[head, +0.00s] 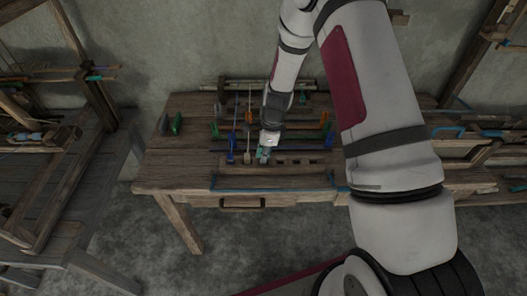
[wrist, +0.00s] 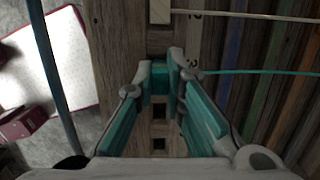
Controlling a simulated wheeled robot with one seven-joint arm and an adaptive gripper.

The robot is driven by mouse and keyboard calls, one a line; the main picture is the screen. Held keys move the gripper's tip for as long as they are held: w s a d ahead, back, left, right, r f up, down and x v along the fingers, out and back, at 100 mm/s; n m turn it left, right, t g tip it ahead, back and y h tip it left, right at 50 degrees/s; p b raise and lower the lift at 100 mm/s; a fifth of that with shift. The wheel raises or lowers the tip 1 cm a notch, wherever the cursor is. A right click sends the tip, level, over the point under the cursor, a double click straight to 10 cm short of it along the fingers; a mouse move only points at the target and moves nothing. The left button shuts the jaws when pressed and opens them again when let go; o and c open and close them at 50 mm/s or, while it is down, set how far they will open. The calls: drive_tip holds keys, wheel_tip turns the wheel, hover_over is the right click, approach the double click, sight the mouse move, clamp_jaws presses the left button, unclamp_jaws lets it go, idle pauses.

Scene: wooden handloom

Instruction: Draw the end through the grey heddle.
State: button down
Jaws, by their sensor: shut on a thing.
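My gripper (head: 264,154) is over the wooden table, low at a slotted wooden bar. In the wrist view my gripper (wrist: 160,78) is shut on a small teal end (wrist: 158,86). A teal thread (wrist: 255,72) runs from it to the right. I cannot tell whether the end is clear of the bar. A cream end (head: 248,157) stands just left of the gripper; in the wrist view a pale thread runs right from it. Coloured strips, blue (wrist: 232,40), green (wrist: 266,70) and orange (wrist: 303,75), lie to the right there. I cannot pick out the grey heddle for certain.
The slotted bar has empty square holes (wrist: 158,145) beside the gripper. A blue end (head: 231,154) stands farther left. A blue rod (head: 270,188) runs along the front. Looms flank the table.

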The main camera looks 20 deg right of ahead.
drive_tip(key=c, duration=1.6)
unclamp_jaws()
drive_tip(key=r, duration=0.4)
drive_tip(key=d+r, duration=0.1)
drive_tip(key=r, duration=0.6)
drive_tip(key=shift+s+d+r, duration=0.3)
drive_tip(key=shift+d+r, duration=0.05)
drive_tip(key=shift+r, duration=0.05)
